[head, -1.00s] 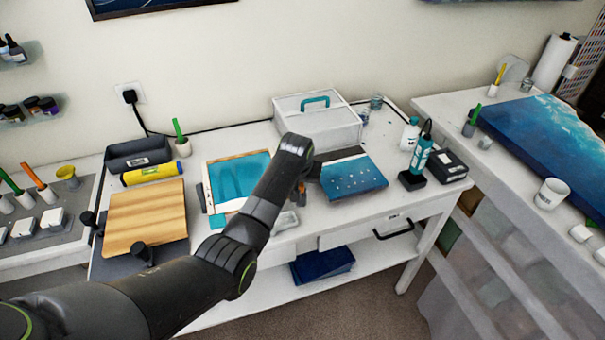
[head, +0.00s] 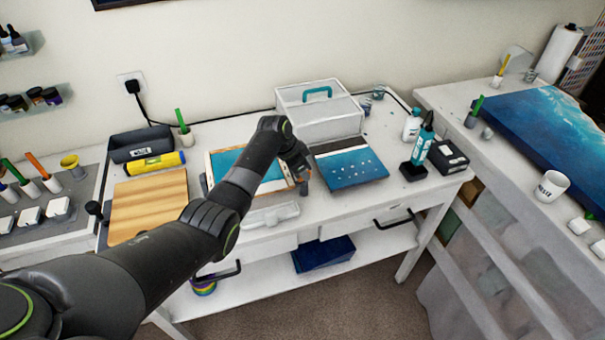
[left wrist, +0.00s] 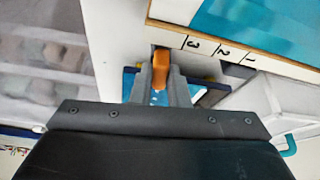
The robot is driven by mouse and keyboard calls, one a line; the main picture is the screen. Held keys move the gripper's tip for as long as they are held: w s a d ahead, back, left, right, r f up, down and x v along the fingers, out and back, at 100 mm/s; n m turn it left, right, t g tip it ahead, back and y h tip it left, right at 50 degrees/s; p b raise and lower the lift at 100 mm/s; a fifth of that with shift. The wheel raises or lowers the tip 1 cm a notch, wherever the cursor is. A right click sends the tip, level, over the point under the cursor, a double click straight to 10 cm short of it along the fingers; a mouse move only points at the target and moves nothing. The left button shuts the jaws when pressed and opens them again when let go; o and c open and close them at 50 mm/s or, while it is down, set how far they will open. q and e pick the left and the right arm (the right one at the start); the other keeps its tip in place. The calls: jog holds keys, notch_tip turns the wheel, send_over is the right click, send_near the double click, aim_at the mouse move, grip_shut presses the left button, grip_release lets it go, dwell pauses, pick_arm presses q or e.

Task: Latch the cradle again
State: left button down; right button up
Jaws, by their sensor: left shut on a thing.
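My left gripper (head: 303,184) is at the right edge of a wood-edged panel with a blue surface (head: 226,160). In the left wrist view its fingers (left wrist: 160,85) are shut on an orange lever-like piece (left wrist: 162,62). The panel's edge, marked 1, 2 and 3 (left wrist: 222,50), runs close beside the orange piece. A dark blue board with white dots (head: 350,168) lies just right of the gripper. My forearm hides part of the blue panel. I cannot tell whether the orange piece is in a latched position. My right gripper is not in view.
A white box with a teal handle (head: 318,120) stands behind. A teal bottle in a black stand (head: 418,155) and a black box (head: 447,156) stand at the right. A wooden board (head: 145,205) lies at the left. A white tray (head: 270,216) lies in front.

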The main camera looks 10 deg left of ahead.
pick_arm(q)
jog(key=shift+w+m+b, duration=0.15)
jog(key=shift+m+b, duration=0.3)
jog(key=shift+m, duration=0.45)
jog(key=shift+r+g+h, duration=0.15)
jog(key=shift+g+h, duration=0.15)
jog(key=c, duration=1.4)
grip_release()
jog(key=b+v, duration=0.3)
jog(key=v, duration=1.4)
jog(key=shift+b, duration=0.35)
jog(key=shift+r, duration=0.15)
